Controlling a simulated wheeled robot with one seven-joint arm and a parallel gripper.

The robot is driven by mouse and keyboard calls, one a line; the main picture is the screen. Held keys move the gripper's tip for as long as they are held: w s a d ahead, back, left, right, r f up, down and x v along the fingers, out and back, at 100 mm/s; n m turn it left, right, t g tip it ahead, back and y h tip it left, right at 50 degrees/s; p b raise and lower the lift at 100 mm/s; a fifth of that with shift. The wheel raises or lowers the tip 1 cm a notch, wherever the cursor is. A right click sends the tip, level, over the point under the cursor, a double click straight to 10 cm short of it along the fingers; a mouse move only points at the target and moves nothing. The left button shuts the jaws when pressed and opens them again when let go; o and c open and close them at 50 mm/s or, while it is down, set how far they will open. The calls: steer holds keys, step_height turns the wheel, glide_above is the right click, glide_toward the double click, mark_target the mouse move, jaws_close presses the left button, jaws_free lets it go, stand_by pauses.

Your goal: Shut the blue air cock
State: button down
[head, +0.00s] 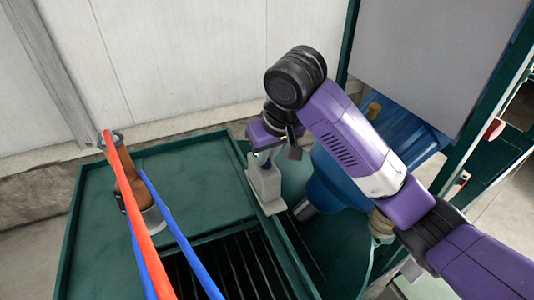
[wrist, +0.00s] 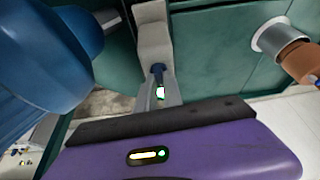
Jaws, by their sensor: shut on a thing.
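The blue air cock (wrist: 157,70) shows as a small dark blue piece on a pale grey post (wrist: 152,40) in the wrist view. In the head view the post (head: 265,183) stands at the right edge of the green table, and my arm hides the cock. My gripper (wrist: 160,88) is at the cock, in front of the post. Its jaws are shut on the small blue piece, as far as the wrist view shows. In the head view my gripper (head: 264,157) is over the top of the post. The exact angle of the cock's handle is hard to make out.
A brown tool (head: 130,185) with red (head: 140,220) and blue (head: 180,235) hoses stands on the green table (head: 190,165) at left. A dark grating (head: 225,270) lies in front. A big blue vessel (head: 340,185) stands close right of the post. A pale wall is behind.

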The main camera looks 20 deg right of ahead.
steer(key=n, duration=0.2)
steer(key=n+y+p, duration=0.1)
steer(key=n, duration=0.1)
steer(key=shift+d+n+g+y, duration=0.15)
steer(key=shift+n+g+y, duration=0.15)
steer(key=shift+n+g, duration=0.1)
steer(key=n+y+p, duration=0.1)
steer(key=n, duration=0.2)
steer(key=shift+w+d+n+g, duration=0.1)
steer(key=shift+n+g, duration=0.2)
steer(key=n, duration=0.2)
steer(key=n+g+y, duration=0.1)
steer(key=n, duration=0.1)
steer(key=shift+w+n+g, duration=0.15)
steer(key=shift+n+g, duration=0.15)
steer(key=shift+w+n+g+p, duration=0.1)
steer(key=shift+n+g+p, duration=0.7)
steer(key=shift+n, duration=1.3)
steer(key=c, duration=1.5)
jaws_free()
steer(key=shift+d+r, duration=0.1)
steer(key=v, duration=0.7)
steer(key=shift+d+r, duration=0.2)
steer(key=shift+d, duration=0.05)
